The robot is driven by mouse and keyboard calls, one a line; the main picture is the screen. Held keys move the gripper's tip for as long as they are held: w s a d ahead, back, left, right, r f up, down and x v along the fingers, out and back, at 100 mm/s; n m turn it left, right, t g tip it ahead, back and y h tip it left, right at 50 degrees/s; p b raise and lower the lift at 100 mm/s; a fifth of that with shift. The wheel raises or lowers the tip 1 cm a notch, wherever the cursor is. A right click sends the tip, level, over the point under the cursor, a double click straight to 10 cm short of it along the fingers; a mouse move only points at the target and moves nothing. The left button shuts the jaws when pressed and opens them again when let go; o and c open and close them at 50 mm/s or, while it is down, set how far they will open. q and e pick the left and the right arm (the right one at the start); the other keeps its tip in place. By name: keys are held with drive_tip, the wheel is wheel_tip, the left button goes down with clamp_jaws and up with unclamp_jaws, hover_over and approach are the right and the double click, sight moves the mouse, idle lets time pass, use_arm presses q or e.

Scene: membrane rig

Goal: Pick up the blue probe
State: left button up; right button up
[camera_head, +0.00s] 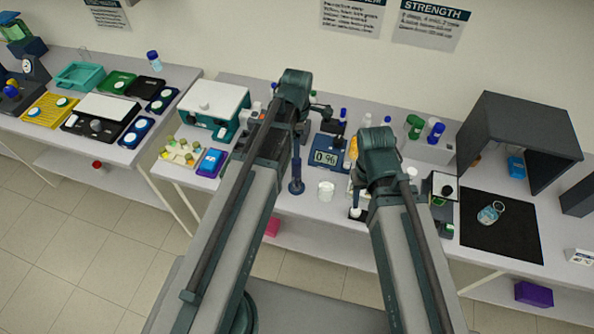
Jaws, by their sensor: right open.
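A slim dark blue upright piece (296,175), which looks like the blue probe, stands near the front edge of the middle table, just right of my left arm. Its lower end is wider than its thin upper part.
A teal-and-white box (214,108) is behind left. A black mat (500,240) with a tagged item and a grey open hood (487,118) are at right.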

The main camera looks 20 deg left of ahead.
sight(298, 165)
use_arm(q)
wheel_tip(298, 165, down, 7)
drive_tip(key=b, duration=0.5)
drive_tip(key=shift+r+b, duration=0.15)
drive_tip(key=shift+b, duration=0.25)
wheel_tip(298, 165, down, 5)
drive_tip(key=b, duration=0.5)
drive_tip(key=shift+f, duration=0.2)
drive_tip(key=shift+r, duration=0.1)
drive_tip(key=c, duration=1.2)
drive_tip(key=shift+r, duration=0.25)
